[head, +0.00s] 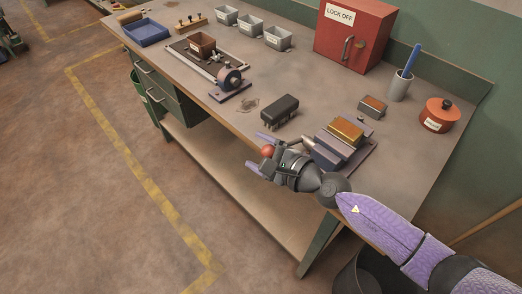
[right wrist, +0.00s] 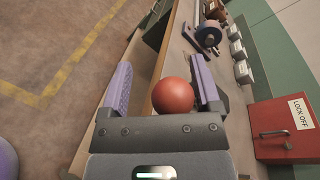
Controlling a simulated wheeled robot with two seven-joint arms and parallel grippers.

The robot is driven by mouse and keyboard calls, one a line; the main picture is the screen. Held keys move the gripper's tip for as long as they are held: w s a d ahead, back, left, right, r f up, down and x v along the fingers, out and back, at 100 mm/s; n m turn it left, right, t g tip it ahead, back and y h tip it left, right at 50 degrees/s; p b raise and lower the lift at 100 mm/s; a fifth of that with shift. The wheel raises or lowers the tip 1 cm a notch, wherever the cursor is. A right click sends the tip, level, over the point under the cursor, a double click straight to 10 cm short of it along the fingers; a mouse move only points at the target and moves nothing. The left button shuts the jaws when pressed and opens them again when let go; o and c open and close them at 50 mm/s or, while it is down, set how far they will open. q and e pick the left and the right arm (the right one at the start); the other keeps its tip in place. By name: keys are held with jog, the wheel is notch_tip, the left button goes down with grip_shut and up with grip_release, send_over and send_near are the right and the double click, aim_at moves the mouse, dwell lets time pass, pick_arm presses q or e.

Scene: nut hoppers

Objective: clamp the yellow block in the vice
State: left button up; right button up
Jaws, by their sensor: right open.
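The yellow block (head: 346,130) sits at the top of the vice (head: 330,155) near the front edge of the bench, between its jaws as far as I can see. Whether the jaws touch it is not clear. A red ball knob (head: 267,150) is at the vice's front side; its link to the vice is hidden by my gripper. My right gripper (head: 253,150) is open, with one finger on each side of the knob. In the right wrist view the red knob (right wrist: 173,96) shows between the spread fingers (right wrist: 161,65), with gaps beside it. My left gripper is not in view.
A black ribbed block (head: 280,109) lies left of the vice. A small brown-topped block (head: 372,106), a cup with a blue tool (head: 399,88) and an orange pot (head: 439,115) stand behind and right. A red LOCK OFF cabinet (head: 355,35) is at the back.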

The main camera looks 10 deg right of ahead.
jog(key=b+v, duration=0.2)
jog(key=v, duration=0.8)
